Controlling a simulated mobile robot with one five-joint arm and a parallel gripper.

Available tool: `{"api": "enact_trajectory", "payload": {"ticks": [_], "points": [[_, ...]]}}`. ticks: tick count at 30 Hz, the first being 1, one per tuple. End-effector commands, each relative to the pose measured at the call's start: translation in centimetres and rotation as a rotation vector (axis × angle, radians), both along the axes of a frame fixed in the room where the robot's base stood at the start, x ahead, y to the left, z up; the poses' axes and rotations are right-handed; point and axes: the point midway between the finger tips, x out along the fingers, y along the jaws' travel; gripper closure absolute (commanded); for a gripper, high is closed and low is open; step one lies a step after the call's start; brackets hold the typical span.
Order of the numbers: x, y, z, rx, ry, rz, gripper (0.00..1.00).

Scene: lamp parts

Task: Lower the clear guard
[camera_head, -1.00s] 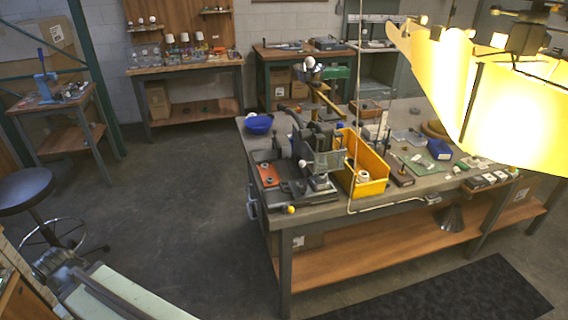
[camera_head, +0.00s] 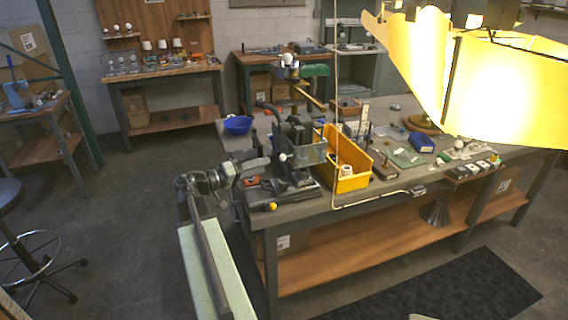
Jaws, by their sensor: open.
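The clear guard (camera_head: 312,152) is a see-through panel on the front of a dark machine (camera_head: 291,132) at the left end of the workbench. It stands raised above the machine's base, with a small white knob (camera_head: 283,157) at its left edge. My gripper (camera_head: 260,166) is at the bench's left edge, pointing right toward the machine. It is open and appears to be left of the knob and apart from it. The fingertips are small and dark against the machine, so their exact distance from the guard is unclear.
A yellow bin (camera_head: 352,183) stands just right of the guard. A blue bowl (camera_head: 238,125) sits behind at the bench's left corner. A yellow ball knob (camera_head: 271,206) is at the front edge. A lit yellow lampshade (camera_head: 520,95) hangs at upper right.

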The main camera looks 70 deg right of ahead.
Motion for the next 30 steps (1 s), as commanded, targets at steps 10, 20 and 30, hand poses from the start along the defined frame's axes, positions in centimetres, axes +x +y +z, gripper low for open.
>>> {"api": "enact_trajectory", "payload": {"ticks": [10,20,30], "points": [[-2.3,-2.3,0.9,-0.036,0.018,-0.018,0.54],[-5.6,-6.4,0.8,-0.034,0.017,-0.017,0.54],[-6.0,-6.7,0.8,-0.033,0.018,-0.017,0.60]]}}
